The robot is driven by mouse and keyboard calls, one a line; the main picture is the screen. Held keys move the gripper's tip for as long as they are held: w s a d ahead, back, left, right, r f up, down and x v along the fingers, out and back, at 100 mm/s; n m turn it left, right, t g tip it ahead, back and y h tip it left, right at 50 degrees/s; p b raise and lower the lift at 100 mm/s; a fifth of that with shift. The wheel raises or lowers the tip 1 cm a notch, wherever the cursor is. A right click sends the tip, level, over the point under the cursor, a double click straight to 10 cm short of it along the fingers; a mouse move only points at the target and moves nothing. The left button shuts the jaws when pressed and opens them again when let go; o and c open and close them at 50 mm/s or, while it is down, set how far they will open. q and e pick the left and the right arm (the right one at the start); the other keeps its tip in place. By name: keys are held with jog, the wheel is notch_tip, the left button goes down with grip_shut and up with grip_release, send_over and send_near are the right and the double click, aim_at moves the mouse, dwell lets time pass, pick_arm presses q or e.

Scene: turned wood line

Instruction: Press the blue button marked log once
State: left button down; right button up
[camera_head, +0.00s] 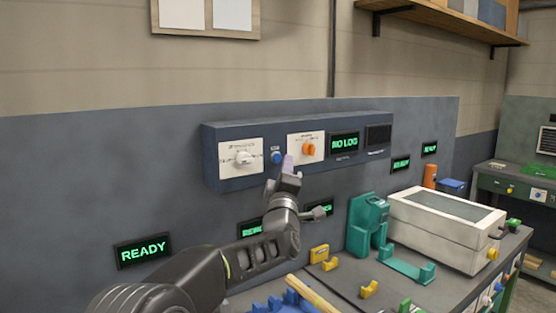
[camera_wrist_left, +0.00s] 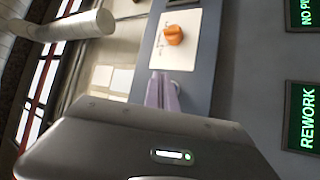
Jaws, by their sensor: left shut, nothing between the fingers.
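The blue button (camera_head: 277,157) sits on the front of a dark blue wall panel (camera_head: 224,141), between two white plates, with a small label above it that is too small to read. My left gripper (camera_head: 288,163) is shut and empty, its pale lilac fingertips up at the panel just right of the button. I cannot tell whether they touch the panel. In the left wrist view the shut fingers (camera_wrist_left: 162,91) point at the panel below an orange knob; the button is not visible there.
Below, the bench holds a green fixture (camera_head: 367,222), a white lidded box (camera_head: 440,229) and yellow blocks (camera_head: 319,253).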

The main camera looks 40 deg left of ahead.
pick_arm(q)
jog(key=shift+w+a, duration=0.15)
jog(key=shift+a, duration=0.3)
dwell(1.7)
jog(key=shift+w+a+b, duration=0.1)
jog(key=shift+a+b, duration=0.3)
jog(key=shift+b, duration=0.2)
jog(key=shift+w+a+b, duration=0.1)
jog(key=shift+a+b, duration=0.2)
jog(key=shift+a, duration=0.05)
dwell(0.5)
dwell(0.3)
jog(key=shift+s+d+b, duration=0.25)
jog(key=shift+d+b, duration=0.35)
jog(key=shift+d, duration=0.15)
